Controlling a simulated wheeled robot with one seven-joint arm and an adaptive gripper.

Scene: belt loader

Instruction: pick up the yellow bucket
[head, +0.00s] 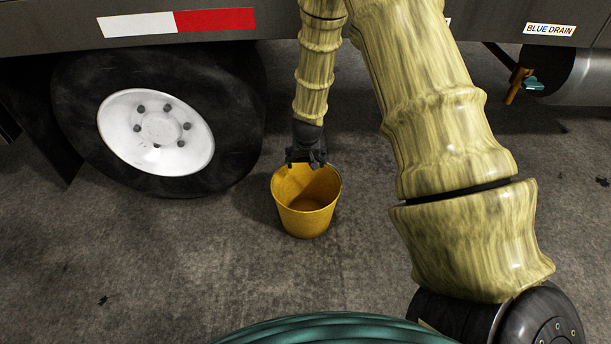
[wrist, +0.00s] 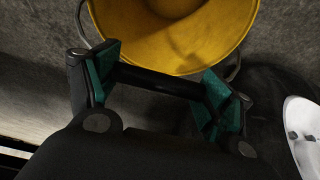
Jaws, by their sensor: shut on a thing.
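The yellow bucket (head: 306,220) is upright with its open top up, beside the wheel in the head view. It looks empty. Its rim also fills the top of the wrist view (wrist: 165,50). My gripper (head: 306,160) is right over the far side of the rim. In the wrist view, its green-padded fingers stand at the two ends of the bucket's dark handle grip (wrist: 158,82), shut on it. Grey wire parts of the handle show at both sides of the bucket. I cannot tell for sure whether the bucket's base touches the ground.
A large black tyre with a white hub (head: 156,132) stands just left of the bucket. The vehicle's side (head: 70,30) overhangs at the top. A drain with an orange handle (head: 516,86) is at upper right. A green hose coil (head: 330,328) is at the bottom.

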